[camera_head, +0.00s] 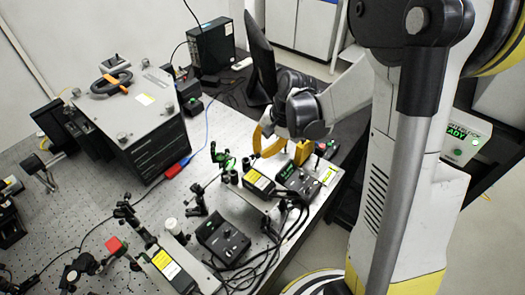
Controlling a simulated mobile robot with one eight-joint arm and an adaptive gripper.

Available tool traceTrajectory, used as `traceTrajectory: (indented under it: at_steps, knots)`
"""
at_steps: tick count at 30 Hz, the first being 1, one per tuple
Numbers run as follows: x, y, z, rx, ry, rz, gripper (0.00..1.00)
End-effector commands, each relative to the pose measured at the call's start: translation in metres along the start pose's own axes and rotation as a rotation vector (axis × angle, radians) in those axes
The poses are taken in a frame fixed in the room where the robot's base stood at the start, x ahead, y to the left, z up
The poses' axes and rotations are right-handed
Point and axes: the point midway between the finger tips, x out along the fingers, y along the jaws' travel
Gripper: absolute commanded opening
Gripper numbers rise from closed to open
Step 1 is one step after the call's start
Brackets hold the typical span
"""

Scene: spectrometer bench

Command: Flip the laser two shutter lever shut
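My gripper (268,147) reaches in from the right, above the back right part of the optical bench. A curved yellow finger part points down near a laser box (258,182) with a yellow label. The finger spacing and any contact are unclear. A second laser box (168,266) with a yellow label lies at the front left. A green-marked mount (222,156) stands just left of the gripper, and a red-topped mount (115,246) stands near the front laser. I cannot tell which laser is number two. The shutter lever is too small to make out.
Black control boxes (222,240) (298,179) stand beside the lasers, with black cables along the bench's right edge. A large grey-topped instrument (135,115) stands at the back left. A monitor (261,60) stands behind my gripper.

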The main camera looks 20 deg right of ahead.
Motion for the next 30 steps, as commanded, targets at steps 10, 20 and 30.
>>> traceTrajectory:
  at_steps: [10,20,30]
  knots:
    - [-0.015,-0.010,0.015,-0.092,0.262,0.105,0.00]
    - [-0.023,-0.019,0.030,-0.180,0.532,0.211,0.00]
    - [-0.029,-0.023,0.035,-0.191,0.598,0.236,0.00]
